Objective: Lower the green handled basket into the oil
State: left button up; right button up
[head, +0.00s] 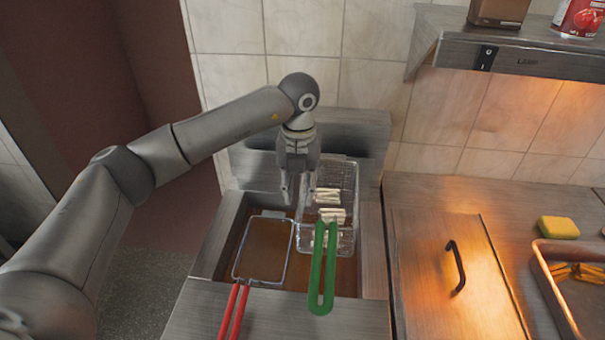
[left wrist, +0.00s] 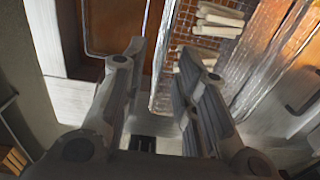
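The green handled basket shows its green handle (head: 322,268) pointing toward the front of the fryer. Its wire body (head: 345,180) is toward the back, holds several pale sticks (head: 331,213) and appears to sit above the brown oil (head: 318,272). In the left wrist view its mesh (left wrist: 190,75) and sticks (left wrist: 215,22) are at the upper middle and right. My right gripper is out of view.
A red handled basket (head: 233,312) has its frame (head: 236,262) in the left part of the fryer. A lid with a black handle (head: 456,267), a yellow sponge (head: 558,228) and a metal tray (head: 548,285) are on the right. A steel shelf (head: 520,50) overhangs there.

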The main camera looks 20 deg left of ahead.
aim_at(300, 214)
pick_arm(q)
notch_tip(300, 214, down, 5)
jog(key=shift+r+p, duration=0.1)
jog(key=shift+p, duration=0.6)
jog(key=shift+f+p, duration=0.3)
jog(key=shift+f, duration=1.3)
jog(key=shift+w, duration=0.1)
grip_shut()
grip_release()
jog(key=shift+o, duration=0.3)
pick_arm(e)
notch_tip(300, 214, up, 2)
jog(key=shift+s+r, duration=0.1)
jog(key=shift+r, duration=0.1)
pick_arm(q)
notch_tip(300, 214, up, 12)
jog(key=shift+f, duration=0.1)
